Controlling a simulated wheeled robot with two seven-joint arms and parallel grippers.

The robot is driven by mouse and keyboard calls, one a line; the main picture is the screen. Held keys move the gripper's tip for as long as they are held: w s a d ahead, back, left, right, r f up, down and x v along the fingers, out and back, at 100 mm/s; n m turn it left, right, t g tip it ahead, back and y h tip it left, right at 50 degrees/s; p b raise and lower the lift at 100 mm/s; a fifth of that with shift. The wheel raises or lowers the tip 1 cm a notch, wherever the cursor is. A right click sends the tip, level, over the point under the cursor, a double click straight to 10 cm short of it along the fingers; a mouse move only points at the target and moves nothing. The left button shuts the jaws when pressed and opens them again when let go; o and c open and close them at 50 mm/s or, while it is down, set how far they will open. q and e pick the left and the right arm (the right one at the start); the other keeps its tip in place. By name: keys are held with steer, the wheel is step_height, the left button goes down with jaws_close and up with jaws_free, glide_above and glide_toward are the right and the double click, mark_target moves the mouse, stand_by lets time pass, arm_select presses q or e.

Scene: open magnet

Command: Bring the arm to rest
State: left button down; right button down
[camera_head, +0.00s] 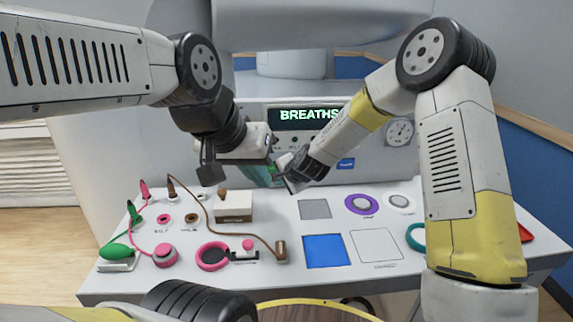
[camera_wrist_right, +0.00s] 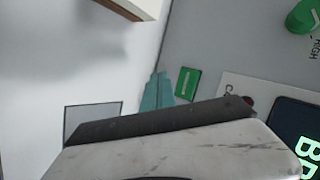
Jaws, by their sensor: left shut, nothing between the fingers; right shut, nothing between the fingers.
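My left arm comes in from the left and bends down at its elbow. Its gripper (camera_head: 265,150) is in front of the machine, above the back of the table, partly hidden by its own wrist. My right arm comes in from the right, and its gripper (camera_head: 283,170) points left, close to the left one. I cannot tell from the picture whether they touch. In the right wrist view the teal fingers of the right gripper (camera_wrist_right: 157,92) lie together with nothing between them. Both grippers are empty and above the table.
A white table (camera_head: 190,270) holds a blue square (camera_head: 326,250), a purple ring (camera_head: 361,204), a white box (camera_head: 233,212), a pink ring (camera_head: 212,256) and corded plugs. Behind stands a machine with a lit "BREATHS" display (camera_head: 305,115). A green knob (camera_wrist_right: 303,17) shows in the right wrist view.

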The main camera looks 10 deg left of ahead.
stand_by(0.5)
steer(key=s+d+r+n+h, duration=0.1)
steer(key=s+d+r+n, duration=0.25)
steer(key=d+r, duration=0.45)
steer(key=s+d+r+n, duration=0.2)
steer(key=s+d+r, duration=0.3)
steer(key=d+r, duration=0.25)
steer(key=s+d+r+n+h, duration=0.1)
steer(key=s+d+r, duration=0.2)
steer(key=s+d, duration=0.5)
steer(key=s+d+r+n+g+h, duration=0.1)
steer(key=s+d+r+n, duration=0.1)
steer(key=s+d, duration=0.6)
steer(key=s+r, duration=0.1)
steer(key=s, duration=0.4)
steer(key=shift+s+r+h, duration=0.2)
steer(key=shift+s+h, duration=0.2)
steer(key=shift+d, duration=0.1)
